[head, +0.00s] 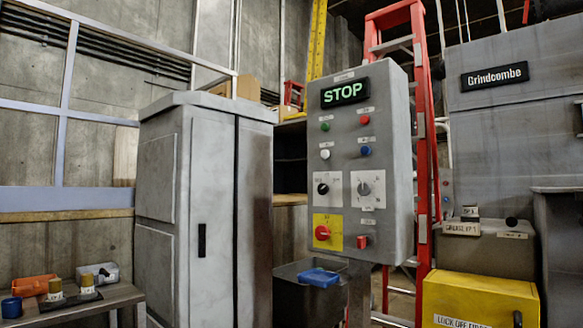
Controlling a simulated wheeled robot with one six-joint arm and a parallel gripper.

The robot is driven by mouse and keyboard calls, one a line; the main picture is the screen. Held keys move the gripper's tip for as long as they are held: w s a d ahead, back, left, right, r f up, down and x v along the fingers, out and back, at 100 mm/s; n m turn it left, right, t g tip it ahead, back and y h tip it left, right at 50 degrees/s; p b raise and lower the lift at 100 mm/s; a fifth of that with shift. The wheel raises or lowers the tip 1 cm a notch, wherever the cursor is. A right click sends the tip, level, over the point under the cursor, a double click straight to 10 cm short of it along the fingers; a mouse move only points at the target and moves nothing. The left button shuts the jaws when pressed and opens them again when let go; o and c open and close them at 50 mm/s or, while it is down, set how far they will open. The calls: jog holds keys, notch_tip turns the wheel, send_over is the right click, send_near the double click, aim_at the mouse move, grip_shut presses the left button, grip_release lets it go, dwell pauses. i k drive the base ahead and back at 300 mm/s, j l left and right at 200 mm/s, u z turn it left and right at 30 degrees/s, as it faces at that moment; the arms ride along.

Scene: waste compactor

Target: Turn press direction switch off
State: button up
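A grey control panel (384,228) stands upright on a post in the middle of the head view. It carries two rotary switches side by side: a black knob (323,189) on a white plate at left and a grey knob (364,189) on a white plate at right. Their labels are too small to read, so I cannot tell which is the press direction switch or its setting. A lit display (345,92) at the top reads STOP. My gripper is not in view, and nothing touches the panel.
The panel also has green (325,126), red (364,120), white (325,154) and blue (366,151) buttons, a red knob (322,233) on yellow, and a red part (362,241). A grey cabinet (205,210) stands left; a yellow box (480,296) lies right. The panel's front looks unobstructed.

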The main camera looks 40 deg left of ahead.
aim_at(322, 188)
jog(key=u, duration=1.2)
